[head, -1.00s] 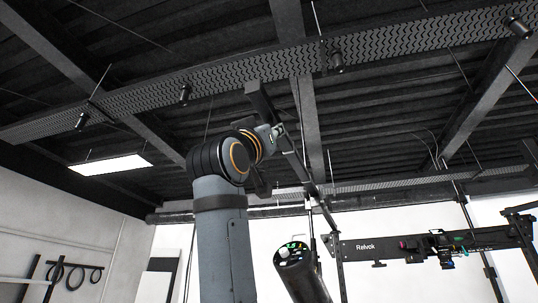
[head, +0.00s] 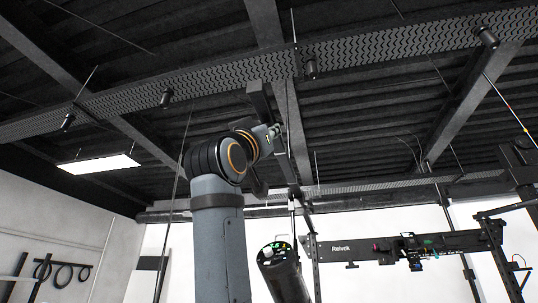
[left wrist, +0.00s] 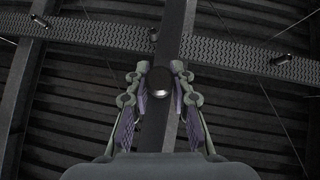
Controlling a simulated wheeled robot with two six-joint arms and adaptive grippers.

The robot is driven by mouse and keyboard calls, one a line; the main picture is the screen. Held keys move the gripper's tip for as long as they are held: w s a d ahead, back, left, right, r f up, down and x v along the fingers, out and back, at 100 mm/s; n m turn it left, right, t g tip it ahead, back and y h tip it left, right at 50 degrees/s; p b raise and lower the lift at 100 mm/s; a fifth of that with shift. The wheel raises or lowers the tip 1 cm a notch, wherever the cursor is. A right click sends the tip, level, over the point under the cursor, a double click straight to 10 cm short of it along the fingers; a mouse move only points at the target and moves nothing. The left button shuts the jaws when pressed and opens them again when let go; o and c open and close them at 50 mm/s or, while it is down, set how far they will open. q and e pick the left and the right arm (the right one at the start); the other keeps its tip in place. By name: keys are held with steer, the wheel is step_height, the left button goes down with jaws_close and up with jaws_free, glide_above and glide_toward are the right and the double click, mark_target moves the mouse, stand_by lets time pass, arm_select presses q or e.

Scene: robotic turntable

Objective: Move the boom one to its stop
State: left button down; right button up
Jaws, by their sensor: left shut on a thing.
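A dark square-sectioned bar (head: 259,102), which looks like the boom, hangs overhead in the middle of the head view. It runs down to the right towards a thin vertical rod. My left gripper (head: 274,134) is raised beside this bar, its fingertips small and partly hidden. In the left wrist view, my left gripper (left wrist: 160,92) has its purple-padded fingers on either side of a black round knob (left wrist: 159,82) and is shut on it. How the knob joins the bar is hidden. My right gripper is in neither view. No stop can be made out.
A dark cylinder (head: 286,278) with green lights on its end stands below the bar. A black beam marked Relvok (head: 345,249) carries small devices at right. A perforated ceiling tray (head: 215,83) and a lit panel (head: 98,164) are overhead. Coils hang on the left wall.

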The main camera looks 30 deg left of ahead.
arm_select(q)
steer(key=c, duration=1.1)
jaws_free()
steer(key=shift+s, duration=0.15)
steer(key=shift+c, duration=0.2)
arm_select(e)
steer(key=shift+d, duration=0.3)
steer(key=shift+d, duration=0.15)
arm_select(q)
steer(key=shift+f, duration=0.1)
steer(key=v, duration=1.2)
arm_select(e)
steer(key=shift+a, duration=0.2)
